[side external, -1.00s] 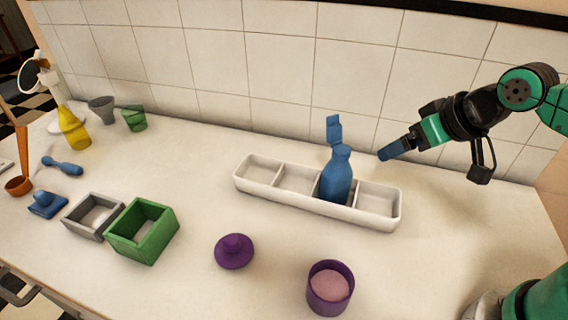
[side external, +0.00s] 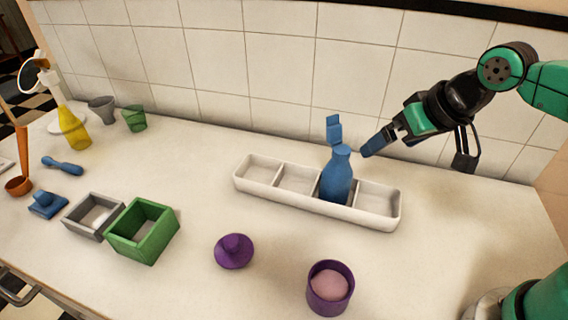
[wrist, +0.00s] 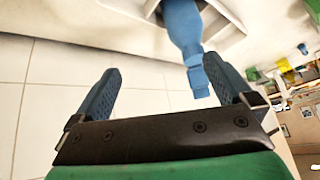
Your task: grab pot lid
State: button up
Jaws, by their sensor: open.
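The purple pot lid (side external: 234,252), a round disc with a knob, lies knob-up on the counter at the front middle. The purple pot (side external: 329,291) stands to its right, uncovered, with pink contents (side external: 330,284). My gripper (side external: 366,152) is at the right, above the divided tray and just right of the blue bottle, away from the lid. In the wrist view my gripper (wrist: 168,84) has its two blue fingers apart with nothing held; the top of the blue bottle (wrist: 184,28) shows beyond them. The lid is not in the wrist view.
A white divided tray (side external: 262,187) holds the upright blue bottle (side external: 337,178). A green box (side external: 160,236) and grey box (side external: 77,225) stand left of the lid. A yellow bottle (side external: 74,130) and cups are farther left. The counter between tray and lid is clear.

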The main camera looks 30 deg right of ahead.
jog(key=w+a+m+g, duration=0.2)
jog(key=w+a, duration=0.1)
jog(key=a, duration=0.2)
jog(key=m+g, duration=0.4)
jog(key=m, duration=0.2)
send_over(231, 239)
jog(key=f, duration=0.7)
jog(key=shift+d+f, duration=0.2)
jog(key=shift+f, duration=0.15)
jog(key=shift+a+f, duration=0.2)
jog(key=shift+f, duration=2.8)
jog(key=c, duration=1)
jog(key=shift+r, duration=0.1)
jog(key=shift+c, duration=0.2)
